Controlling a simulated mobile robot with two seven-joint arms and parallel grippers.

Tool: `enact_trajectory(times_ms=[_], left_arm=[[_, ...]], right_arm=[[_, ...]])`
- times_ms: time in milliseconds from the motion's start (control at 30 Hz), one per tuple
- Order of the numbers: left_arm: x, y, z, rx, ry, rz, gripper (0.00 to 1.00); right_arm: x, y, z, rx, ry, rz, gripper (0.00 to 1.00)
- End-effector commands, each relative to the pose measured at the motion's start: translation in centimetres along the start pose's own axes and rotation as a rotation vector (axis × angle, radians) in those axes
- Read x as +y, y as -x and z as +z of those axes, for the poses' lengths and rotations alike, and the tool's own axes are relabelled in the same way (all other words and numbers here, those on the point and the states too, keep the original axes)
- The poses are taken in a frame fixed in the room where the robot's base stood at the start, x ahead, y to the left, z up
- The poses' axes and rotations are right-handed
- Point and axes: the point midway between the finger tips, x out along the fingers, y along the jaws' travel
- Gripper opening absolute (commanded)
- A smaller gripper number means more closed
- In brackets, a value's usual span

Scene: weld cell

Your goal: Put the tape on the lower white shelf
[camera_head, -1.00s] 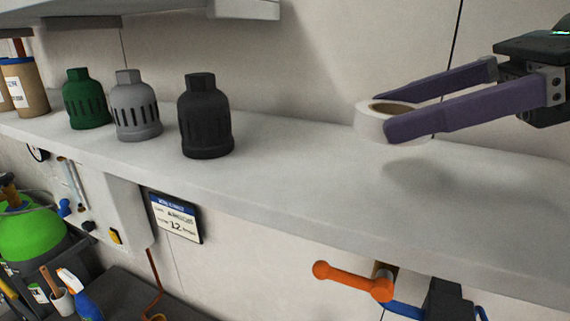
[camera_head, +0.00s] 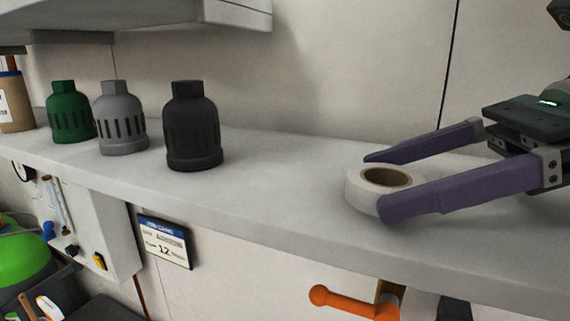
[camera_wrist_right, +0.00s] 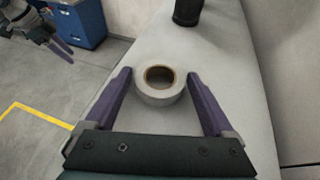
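The tape (camera_head: 372,188) is a white roll with a brown core, lying flat on the lower white shelf (camera_head: 290,190) near its front edge. My right gripper (camera_head: 378,186) is open, with one purple finger on each side of the roll. In the right wrist view the tape (camera_wrist_right: 158,85) sits between the fingertips, with a narrow gap on each side. The near finger hides part of the roll in the head view. My left gripper (camera_wrist_right: 58,46) shows small at the upper left of the right wrist view; its opening is unclear.
An orange handle (camera_head: 352,304) is below the front edge. The shelf between black cap and tape is clear.

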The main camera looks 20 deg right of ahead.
Motion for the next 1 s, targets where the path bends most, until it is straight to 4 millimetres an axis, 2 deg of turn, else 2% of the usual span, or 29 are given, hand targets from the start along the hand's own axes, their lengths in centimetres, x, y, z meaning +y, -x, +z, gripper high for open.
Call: enact_trajectory(times_ms=[100, 467, 567, 900, 1000], left_arm=[[0.0, 0.0, 0.0, 0.001, 0.001, 0.0, 0.5], [0.2, 0.6, -0.3, 0.003, 0.008, 0.006, 0.5], [0.2, 0.5, -0.2, 0.003, 0.009, 0.007, 0.5], [0.2, 1.0, -0.4, 0.002, 0.008, 0.006, 0.5], [0.1, 1.1, -0.4, 0.002, 0.007, 0.006, 0.5]], right_arm=[[0.0, 0.0, 0.0, 0.0, 0.0, 0.0, 1.0], [0.0, 0.6, 0.3, 0.001, -0.003, -0.002, 1.0], [-0.1, 2.0, 0.2, 0.002, -0.003, -0.003, 1.0], [-0.1, 9.2, 0.4, 0.0, -0.003, -0.004, 1.0], [-0.1, 10.7, 0.4, 0.0, -0.002, -0.003, 1.0]])
